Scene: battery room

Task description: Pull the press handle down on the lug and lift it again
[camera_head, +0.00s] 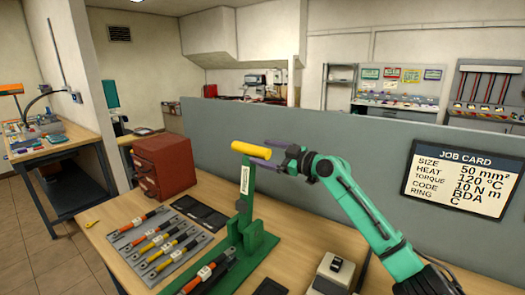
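The press is a green stand (257,241) on the workbench, with an upright green lever (246,185) bearing a label. A yellow handle (250,149) lies across the lever's top, which is raised. My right gripper (262,153) is at the handle's right end, its purple fingers above and below it. Whether they are closed tight on it cannot be told. A cable piece with a red and black sleeve and white tag (205,272) lies on the press's green base at the front. The lug itself is too small to make out. My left gripper is not in view.
Left of the press are a grey board (142,247) with several cable pieces, a dark mat (200,213) and a red drawer cabinet (163,165). A white switch box (334,272) stands front right. A grey partition (330,140) with a job card (464,180) closes the back.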

